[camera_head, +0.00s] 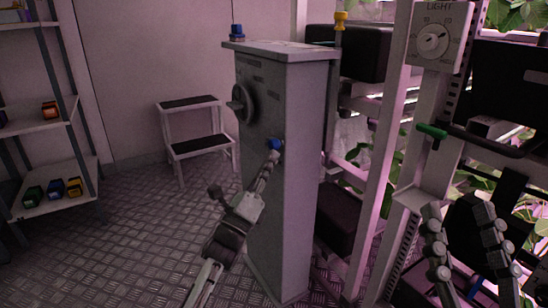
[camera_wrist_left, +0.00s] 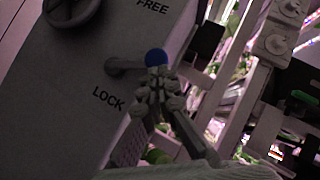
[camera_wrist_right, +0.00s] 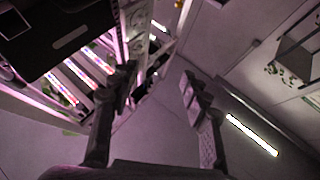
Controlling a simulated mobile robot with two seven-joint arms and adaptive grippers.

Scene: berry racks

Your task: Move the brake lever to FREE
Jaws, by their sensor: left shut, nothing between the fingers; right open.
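The brake lever is a short grey arm (camera_wrist_left: 122,66) with a blue knob (camera_wrist_left: 156,57), on the face of a grey pedestal (camera_head: 293,190). The printed words FREE (camera_wrist_left: 152,6) and LOCK (camera_wrist_left: 108,99) stand on either side of it, and the lever lies between them. The blue knob also shows in the head view (camera_head: 275,144). My left gripper (camera_head: 271,160) is shut and empty, its fingertips (camera_wrist_left: 158,80) right at the knob; whether they touch it I cannot tell. My right gripper (camera_head: 466,235) is open and empty at the right, with its fingers apart in the right wrist view (camera_wrist_right: 157,88).
A green handle (camera_head: 432,131) and a LIGHT dial (camera_head: 433,41) are on the rack at right. A step stool (camera_head: 203,143) and a shelf (camera_head: 60,195) stand left.

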